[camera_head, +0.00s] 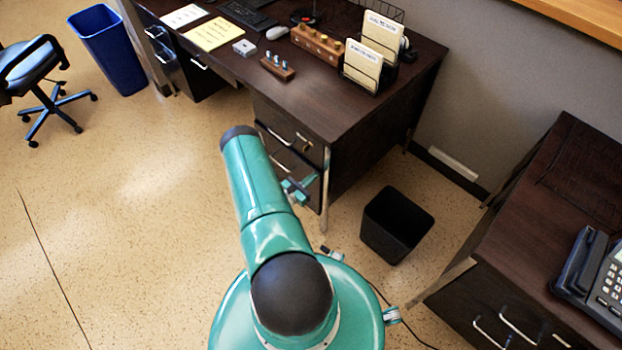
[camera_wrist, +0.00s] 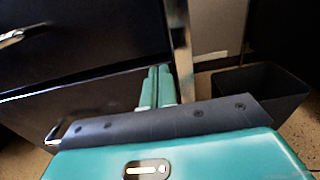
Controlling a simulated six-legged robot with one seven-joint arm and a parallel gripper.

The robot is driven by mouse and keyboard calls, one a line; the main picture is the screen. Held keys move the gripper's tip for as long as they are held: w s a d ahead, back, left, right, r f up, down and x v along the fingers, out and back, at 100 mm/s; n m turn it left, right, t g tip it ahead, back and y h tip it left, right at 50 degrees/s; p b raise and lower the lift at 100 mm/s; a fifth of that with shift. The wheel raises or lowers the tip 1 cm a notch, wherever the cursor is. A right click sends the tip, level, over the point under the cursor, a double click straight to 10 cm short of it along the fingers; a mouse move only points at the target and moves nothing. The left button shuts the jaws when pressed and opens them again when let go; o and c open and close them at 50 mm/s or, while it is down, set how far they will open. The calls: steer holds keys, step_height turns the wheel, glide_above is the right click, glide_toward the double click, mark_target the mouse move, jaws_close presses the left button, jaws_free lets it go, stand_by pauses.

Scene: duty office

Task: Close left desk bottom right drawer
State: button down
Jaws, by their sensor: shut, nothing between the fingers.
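The left desk (camera_head: 335,100) has a dark drawer pedestal at its right end. Its bottom right drawer (camera_head: 284,157) is partly hidden behind my arm in the head view. In the wrist view the bottom drawer (camera_wrist: 90,103) lies below the upper drawer (camera_wrist: 90,35), with a slanting seam between them. A silver handle (camera_wrist: 52,133) shows at lower left. How far the drawer stands out I cannot tell. My gripper (camera_wrist: 158,75) is shut and empty, its fingertips at the drawer's right end beside the metal desk leg (camera_wrist: 182,60). Whether they touch is unclear.
A black waste bin (camera_head: 397,224) stands on the floor right of the pedestal, near my gripper. A second desk (camera_head: 560,190) with a phone (camera_head: 595,275) is at right. A blue bin (camera_head: 110,50) and a chair (camera_head: 35,70) are at upper left. The left floor is clear.

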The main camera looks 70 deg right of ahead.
steer(key=shift+s+d+f, duration=0.1)
steer(key=shift+s+d+r, duration=0.15)
steer(key=shift+s+d, duration=0.05)
steer(key=shift+d, duration=0.3)
steer(key=shift+s+d+r, duration=0.1)
steer(key=shift+s+d, duration=0.05)
steer(key=shift+d, duration=0.35)
steer(key=v, duration=1.5)
steer(key=shift+s+f, duration=0.25)
steer(key=shift+f, duration=0.05)
steer(key=shift+a, duration=0.1)
